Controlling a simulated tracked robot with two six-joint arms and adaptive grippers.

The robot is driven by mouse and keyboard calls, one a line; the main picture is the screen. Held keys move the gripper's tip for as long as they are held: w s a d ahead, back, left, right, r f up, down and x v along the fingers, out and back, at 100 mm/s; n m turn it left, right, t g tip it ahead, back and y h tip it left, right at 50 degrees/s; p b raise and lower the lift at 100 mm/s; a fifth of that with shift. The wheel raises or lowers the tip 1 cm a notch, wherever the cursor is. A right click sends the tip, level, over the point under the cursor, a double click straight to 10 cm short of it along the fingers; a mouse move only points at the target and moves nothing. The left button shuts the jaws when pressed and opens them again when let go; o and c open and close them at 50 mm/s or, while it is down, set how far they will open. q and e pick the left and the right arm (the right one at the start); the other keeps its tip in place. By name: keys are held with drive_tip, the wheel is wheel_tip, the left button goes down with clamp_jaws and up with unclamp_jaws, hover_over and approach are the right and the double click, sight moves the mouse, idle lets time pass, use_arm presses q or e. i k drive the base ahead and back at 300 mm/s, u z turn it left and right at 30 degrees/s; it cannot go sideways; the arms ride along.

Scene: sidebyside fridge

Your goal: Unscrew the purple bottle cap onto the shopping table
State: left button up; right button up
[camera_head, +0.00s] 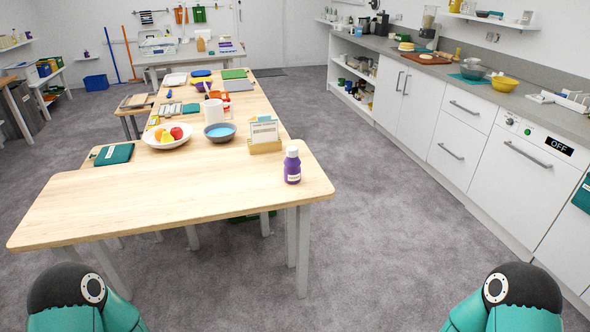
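A purple bottle (292,169) with a white cap (292,151) stands upright on a light wooden table (130,205), near its right front corner. The bottle carries a pale label. The cap sits on top of the bottle. Nothing touches the bottle. Only teal and black parts of my two arms show, at the bottom left and bottom right corners. Neither of my grippers is in view.
Behind the bottle are a card in a wooden holder (265,136), a blue-grey bowl (219,134), a fruit bowl (166,136) and a teal notebook (114,154). The table's front part is bare. A kitchen counter (520,110) lines the right, with clear floor (400,210) between.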

sight(293, 167)
drive_tip(key=i, duration=0.9)
drive_tip(key=z, duration=0.2)
drive_tip(key=k, duration=0.95)
drive_tip(key=u, duration=0.15)
drive_tip(key=i, duration=0.5)
drive_tip(key=u, duration=0.05)
